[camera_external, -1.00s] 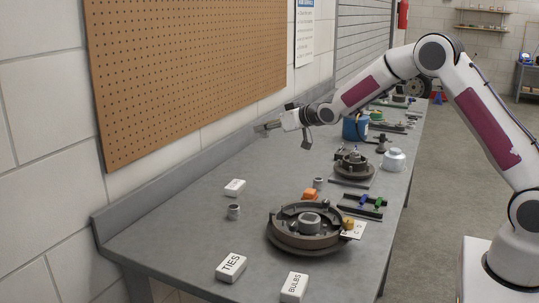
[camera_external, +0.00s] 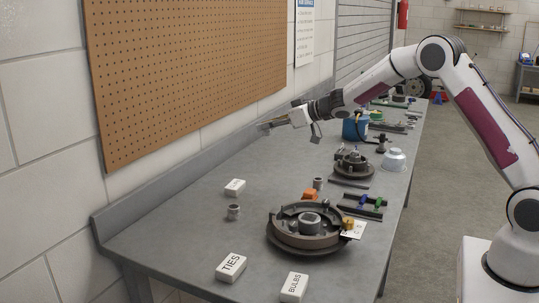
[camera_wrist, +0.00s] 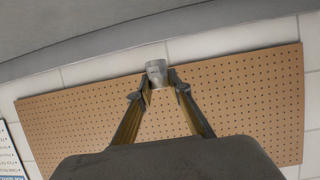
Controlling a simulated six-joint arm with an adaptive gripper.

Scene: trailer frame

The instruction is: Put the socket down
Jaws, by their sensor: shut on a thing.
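The socket (camera_wrist: 157,73) is a small silver-grey cylinder with faint markings, held between the fingertips of my gripper (camera_wrist: 158,83) in the wrist view. In the external view my gripper (camera_external: 266,126) reaches left over the back of the grey workbench (camera_external: 190,243), near the pegboard wall. It is shut on the socket and appears well above the bench surface. The socket is too small to make out clearly in the external view.
Two small metal cylinders (camera_external: 233,212) (camera_external: 318,183) stand on the bench. A white block (camera_external: 235,187) lies near the back, with TIES (camera_external: 231,267) and BULBS (camera_external: 293,287) blocks at the front. A large brake drum assembly (camera_external: 306,228) sits right. The left bench is mostly clear.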

